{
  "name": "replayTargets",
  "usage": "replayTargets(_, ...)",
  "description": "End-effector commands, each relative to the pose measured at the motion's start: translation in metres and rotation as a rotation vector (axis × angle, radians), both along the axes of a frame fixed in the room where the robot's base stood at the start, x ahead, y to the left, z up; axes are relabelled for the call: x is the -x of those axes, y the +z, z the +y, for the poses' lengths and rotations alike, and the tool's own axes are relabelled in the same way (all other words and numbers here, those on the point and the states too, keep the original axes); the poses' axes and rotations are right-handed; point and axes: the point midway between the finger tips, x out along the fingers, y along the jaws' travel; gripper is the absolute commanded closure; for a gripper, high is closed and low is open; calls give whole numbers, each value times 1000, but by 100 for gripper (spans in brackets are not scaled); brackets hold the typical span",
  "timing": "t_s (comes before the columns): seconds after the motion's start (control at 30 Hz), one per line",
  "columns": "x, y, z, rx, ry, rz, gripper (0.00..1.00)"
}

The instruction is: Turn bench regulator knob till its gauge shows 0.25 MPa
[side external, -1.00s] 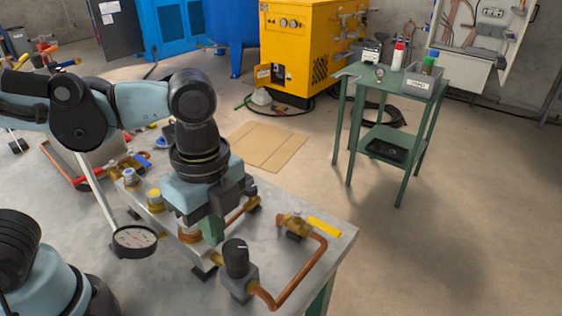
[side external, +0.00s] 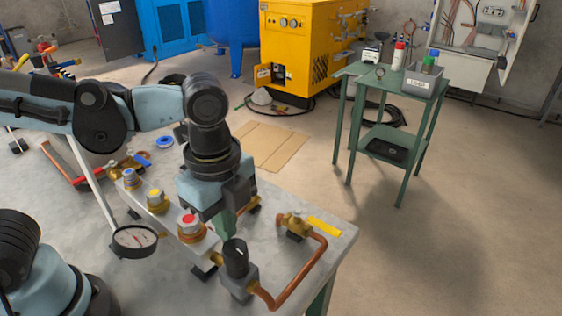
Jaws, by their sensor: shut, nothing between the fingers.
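The black regulator knob (side external: 236,258) with a small white mark on top stands upright on a grey body (side external: 240,285) at the bench's front. Copper pipe joins the body on its right.
A red-topped fitting (side external: 190,226) and a yellow-topped fitting (side external: 156,200) stand on the manifold left of my gripper. A yellow-handled valve (side external: 322,226) lies right of the knob. A green side table (side external: 352,75) stands at the back right, with clear floor in front.

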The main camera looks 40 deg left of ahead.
Motion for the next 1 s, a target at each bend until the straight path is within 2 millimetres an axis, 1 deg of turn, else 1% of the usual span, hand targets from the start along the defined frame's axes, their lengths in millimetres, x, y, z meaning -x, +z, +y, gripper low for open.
replayTargets(0.03, 0, 1, -4, 14, -4, 2, 100)
replayTargets(0.17, 0, 1, -4, 14, -5, 2, 100)
replayTargets(0.47, -3, 1, 3, 12, -4, 2, 100)
replayTargets(0.57, -3, 4, 4, 11, -4, 2, 100)
replayTargets(1.0, -3, 50, 5, 7, -3, 2, 100)
